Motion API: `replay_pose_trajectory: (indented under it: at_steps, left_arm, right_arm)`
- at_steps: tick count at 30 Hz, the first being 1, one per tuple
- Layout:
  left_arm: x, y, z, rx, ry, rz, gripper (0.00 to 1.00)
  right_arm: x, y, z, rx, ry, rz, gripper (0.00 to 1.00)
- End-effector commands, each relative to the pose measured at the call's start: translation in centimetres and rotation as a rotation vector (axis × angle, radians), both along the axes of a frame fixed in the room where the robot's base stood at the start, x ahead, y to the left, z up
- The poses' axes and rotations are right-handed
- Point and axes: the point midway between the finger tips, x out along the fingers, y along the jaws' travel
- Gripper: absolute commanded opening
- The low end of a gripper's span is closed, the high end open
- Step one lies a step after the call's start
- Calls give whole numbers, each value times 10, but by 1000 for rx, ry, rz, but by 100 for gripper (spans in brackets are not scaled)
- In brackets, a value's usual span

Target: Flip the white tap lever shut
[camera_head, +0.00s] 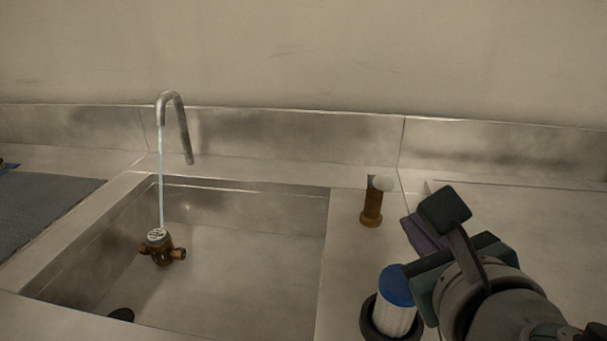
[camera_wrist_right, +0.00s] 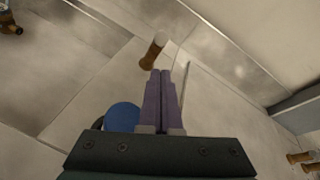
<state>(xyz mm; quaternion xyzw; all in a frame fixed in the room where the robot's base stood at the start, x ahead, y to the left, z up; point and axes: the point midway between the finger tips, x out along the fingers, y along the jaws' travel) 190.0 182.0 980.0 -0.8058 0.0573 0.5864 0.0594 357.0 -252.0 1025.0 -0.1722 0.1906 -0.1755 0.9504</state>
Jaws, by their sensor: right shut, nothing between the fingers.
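The white tap lever (camera_head: 384,183) sits on top of an upright brown tap post (camera_head: 371,212) on the counter right of the sink. Both also show in the right wrist view, as the lever's white end (camera_wrist_right: 161,38) and the brown post (camera_wrist_right: 151,57), just beyond the fingertips. My right gripper (camera_head: 412,226) is shut and empty, its purple fingers pressed together. It is to the right of the tap post and seems apart from it. In the right wrist view the fingertips (camera_wrist_right: 160,73) point toward the post. My left gripper is not in view.
Water runs from the curved spout (camera_head: 184,130) onto a brass meter (camera_head: 160,246) in the steel sink (camera_head: 230,265). A blue-topped white cylinder (camera_head: 395,300) stands close beside my right gripper. A grey mat (camera_head: 40,205) lies at left. A steel backsplash (camera_head: 290,135) runs behind.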

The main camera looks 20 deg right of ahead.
Motion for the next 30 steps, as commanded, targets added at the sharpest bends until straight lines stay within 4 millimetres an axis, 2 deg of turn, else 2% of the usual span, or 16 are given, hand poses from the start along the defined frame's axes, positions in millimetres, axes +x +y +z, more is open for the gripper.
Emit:
replay_pose_trajectory:
  at_steps: [9, 15, 30]
  left_arm:
    - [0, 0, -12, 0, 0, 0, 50]
    - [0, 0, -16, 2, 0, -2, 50]
    - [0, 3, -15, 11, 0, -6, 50]
  right_arm:
    - [50, -24, -18, 0, -3, -4, 0]
    - [70, -33, -25, 2, -2, -3, 0]
    - [76, -36, -25, 3, 2, -2, 0]
